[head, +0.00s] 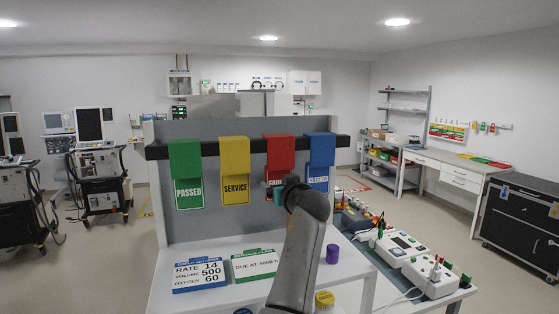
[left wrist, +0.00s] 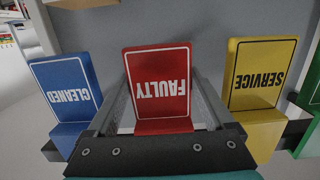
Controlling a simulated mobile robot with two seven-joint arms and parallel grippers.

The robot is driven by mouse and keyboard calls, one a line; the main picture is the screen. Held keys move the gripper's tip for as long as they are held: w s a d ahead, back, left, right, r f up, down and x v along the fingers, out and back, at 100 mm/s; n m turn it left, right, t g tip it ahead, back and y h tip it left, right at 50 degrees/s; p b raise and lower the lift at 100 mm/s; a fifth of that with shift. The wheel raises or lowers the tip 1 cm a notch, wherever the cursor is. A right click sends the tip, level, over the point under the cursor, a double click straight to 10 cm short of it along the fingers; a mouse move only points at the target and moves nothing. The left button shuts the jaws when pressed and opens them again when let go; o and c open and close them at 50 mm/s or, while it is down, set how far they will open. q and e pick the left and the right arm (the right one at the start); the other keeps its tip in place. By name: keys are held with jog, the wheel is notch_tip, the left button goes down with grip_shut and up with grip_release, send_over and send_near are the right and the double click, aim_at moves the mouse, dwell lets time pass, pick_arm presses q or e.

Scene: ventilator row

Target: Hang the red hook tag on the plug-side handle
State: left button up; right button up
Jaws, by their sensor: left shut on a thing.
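The red hook tag (head: 280,152), lettered FAULTY, hangs over a black rail (head: 217,149) between the yellow and blue tags. My arm hides its lower part in the head view. My left gripper (head: 284,186) is at that lower part. In the left wrist view, the red tag (left wrist: 158,85) appears upside down between the two fingers of my left gripper (left wrist: 163,92), which is shut on it. Ventilators on carts (head: 99,160) stand at the far left; I cannot tell which handle is the plug-side one. My right gripper is not in view.
Green (head: 187,170), yellow (head: 235,170) and blue (head: 319,160) tags hang on the same rail, close beside the red one. Cards (head: 200,275), a purple cylinder (head: 332,254) and a yellow-lidded jar (head: 325,299) are on the white table. Open floor lies to the left.

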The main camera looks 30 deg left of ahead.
aim_at(279, 179)
pick_arm(q)
jog(key=shift+r+p, duration=0.6)
jog(key=shift+r, duration=0.45)
jog(key=shift+f+p+v, duration=0.2)
jog(key=shift+p+v, duration=0.05)
jog(key=shift+v, duration=1.2)
jog(key=shift+f+p+v, duration=0.15)
jog(key=shift+p+v, duration=0.1)
jog(key=shift+v, duration=2.85)
jog(key=shift+f, duration=0.3)
